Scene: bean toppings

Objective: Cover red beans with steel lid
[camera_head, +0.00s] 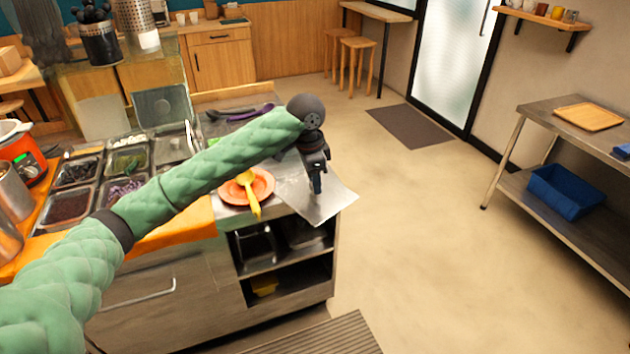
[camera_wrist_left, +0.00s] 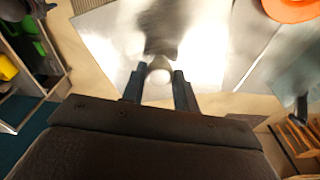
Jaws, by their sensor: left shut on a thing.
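My left gripper (camera_head: 316,184) is above the right end of the counter, its fingers pointing down. It is shut on the knob of the flat, shiny steel lid (camera_head: 331,205). The left wrist view shows the fingers (camera_wrist_left: 158,84) on either side of the round knob, with the lid (camera_wrist_left: 105,42) spread beyond them. Whether the lid touches the counter is unclear. The red beans, apparently the dark red filling in an uncovered steel pan (camera_head: 66,207), are at the left of the topping station, far from the gripper. My right gripper is out of view.
Other topping pans, including one with purple filling (camera_head: 121,189), surround the red beans. An orange cooker (camera_head: 22,160) stands at far left. Purple-handled utensils (camera_head: 250,114) lie behind my arm.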

